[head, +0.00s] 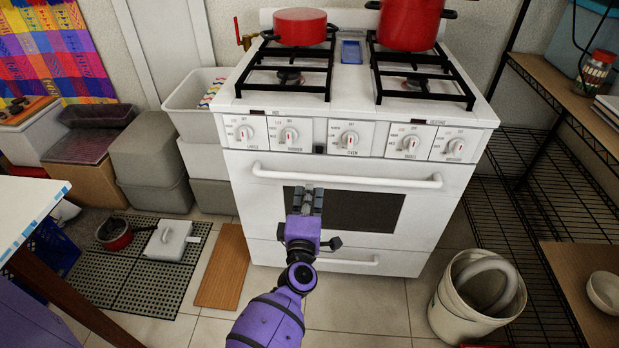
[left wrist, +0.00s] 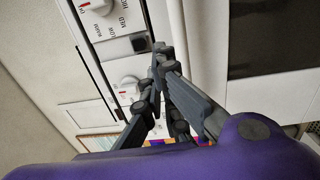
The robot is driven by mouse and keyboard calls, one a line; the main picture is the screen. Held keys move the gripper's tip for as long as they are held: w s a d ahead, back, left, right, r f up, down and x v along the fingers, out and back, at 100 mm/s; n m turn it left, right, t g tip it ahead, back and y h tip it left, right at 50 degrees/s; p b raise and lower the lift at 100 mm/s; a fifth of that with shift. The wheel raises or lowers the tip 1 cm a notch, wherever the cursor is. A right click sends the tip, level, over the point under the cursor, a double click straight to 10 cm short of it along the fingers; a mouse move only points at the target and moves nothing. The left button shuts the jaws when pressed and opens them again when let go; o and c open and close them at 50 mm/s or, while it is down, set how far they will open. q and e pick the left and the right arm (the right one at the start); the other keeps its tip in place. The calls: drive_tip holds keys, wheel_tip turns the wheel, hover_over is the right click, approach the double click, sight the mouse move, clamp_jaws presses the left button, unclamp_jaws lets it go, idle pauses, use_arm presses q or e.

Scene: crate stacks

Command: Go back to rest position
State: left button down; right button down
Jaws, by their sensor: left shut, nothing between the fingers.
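My left gripper (head: 305,192) is in the middle of the head view, at the end of my purple arm. It is shut and empty, and its fingers point at the front of the white stove (head: 262,212). It appears just below the oven handle (head: 400,181); whether it touches the stove I cannot tell. In the left wrist view the dark fingers (left wrist: 158,75) come together, with stove knobs (left wrist: 127,88) behind them. My right gripper is not in view.
A red pot (head: 300,27) and a larger red pot (head: 408,25) stand on the stove. A white bucket (head: 447,318) stands right of the stove beside a wire shelf (head: 500,215). A table corner (head: 25,205) is at the left. Bare floor tiles lie before the stove.

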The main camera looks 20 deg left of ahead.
use_arm(q)
drive_tip(key=shift+v, duration=1.2)
